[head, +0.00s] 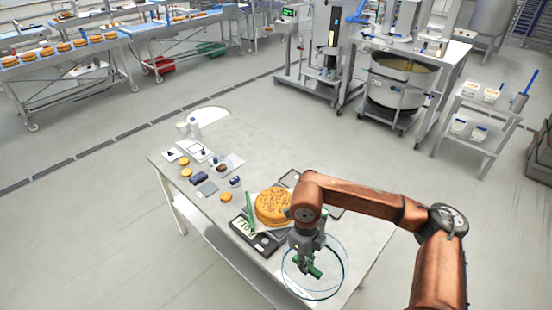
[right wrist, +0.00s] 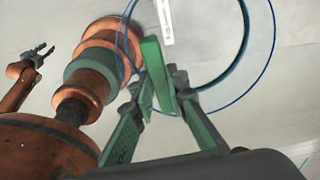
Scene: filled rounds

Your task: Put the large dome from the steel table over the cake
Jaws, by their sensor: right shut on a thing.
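The large dome (head: 341,278) is clear glass with a thin rim, at the near right end of the steel table (head: 223,232). My right gripper (head: 314,268) is shut on its top; the fingers hide the grip point. In the right wrist view the dome (right wrist: 262,72) shows as a blue-edged ring beyond the green fingers (right wrist: 158,75). The round golden cake (head: 272,204) sits uncovered, left of and behind the dome, by a dark scale (head: 262,241). My left gripper (right wrist: 46,50) is small in the right wrist view, fingers apart and empty.
Small cakes, dark blue items and trays (head: 207,188) lie on the table's far left part. White containers (head: 188,128) stand at its far corner. A green upright item (head: 250,212) stands close left of the cake. Floor around the table is clear.

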